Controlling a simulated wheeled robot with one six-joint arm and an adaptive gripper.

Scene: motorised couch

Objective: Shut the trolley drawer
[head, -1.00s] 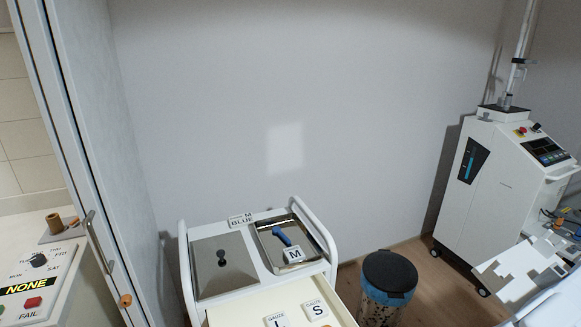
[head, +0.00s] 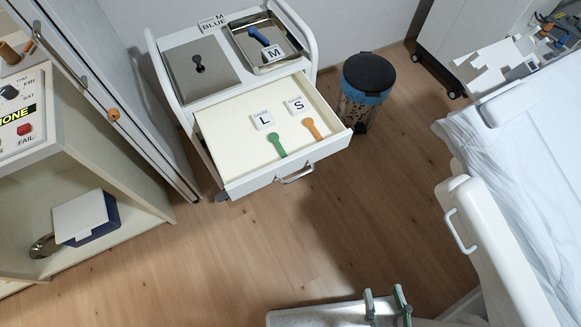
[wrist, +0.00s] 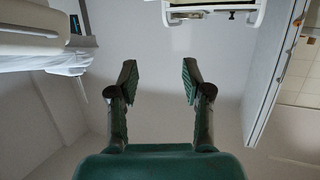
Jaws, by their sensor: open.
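The trolley (head: 180,119) is white, with its drawer (head: 215,137) pulled well open toward me in the head view. The drawer's front carries a metal handle (head: 295,174). Inside lie L and S cards, a green tool (head: 277,145) and an orange tool (head: 312,129). My gripper (head: 384,294) is at the bottom of the head view, well apart from the drawer. In the wrist view my gripper (wrist: 157,80) has its fingers spread with nothing between them, and part of the trolley (wrist: 213,14) shows upside down at the top edge.
A pedal bin (head: 365,90) stands right of the trolley. A bed (head: 490,235) with a side rail is at the right. A shelf cabinet (head: 110,165) and door edge are at the left. Wooden floor (head: 290,235) is clear in front of the drawer.

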